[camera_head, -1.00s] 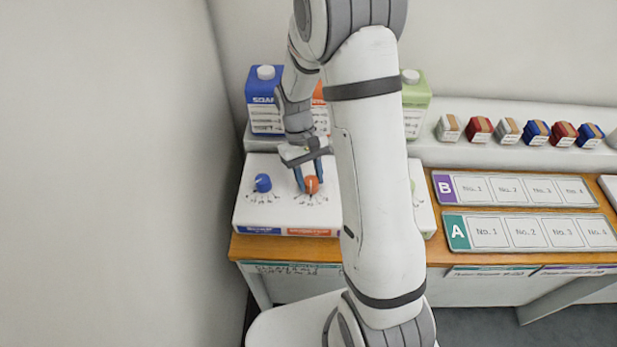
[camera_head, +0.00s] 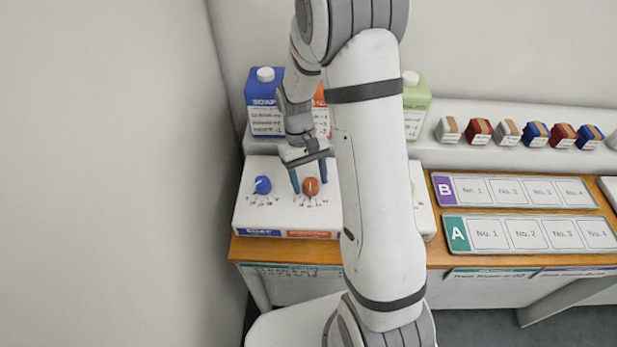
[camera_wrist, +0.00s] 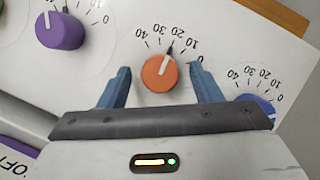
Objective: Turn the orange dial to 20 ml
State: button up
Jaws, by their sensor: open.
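The orange dial (camera_wrist: 159,73) sits on the white panel in the wrist view, inside a scale marked 0, 10, 20, 30 and 40. Its white pointer line aims up and slightly right, close to the 20 mark, where a small dark marker shows. My gripper (camera_wrist: 162,78) is open, with one blue finger on each side of the dial and a visible gap on both sides. In the head view the orange dial (camera_head: 311,187) stands between the fingers of my gripper (camera_head: 309,183). The pointer is too small to read there.
A blue dial (camera_head: 262,185) is left of the orange one in the head view. A purple dial (camera_wrist: 60,31) shows in the wrist view. A blue soap jug (camera_head: 265,110) and a green jug (camera_head: 416,108) stand behind. My arm hides part of the panel (camera_head: 250,215).

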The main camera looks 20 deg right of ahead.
jog(key=shift+r, duration=0.1)
jog(key=b+v, duration=0.1)
jog(key=v, duration=0.6)
jog(key=shift+w+r, duration=0.2)
jog(key=shift+r, duration=0.1)
jog(key=s+r+m+t, duration=0.1)
jog(key=s+r+t, duration=0.3)
jog(key=s, duration=0.5)
jog(key=s+r+t, duration=0.3)
jog(key=s+r, duration=0.4)
jog(key=s, duration=0.2)
jog(key=shift+d+r+m+t+y, duration=0.2)
jog(key=shift+r+m+t+y, duration=0.1)
jog(key=shift+r+m+t, duration=0.1)
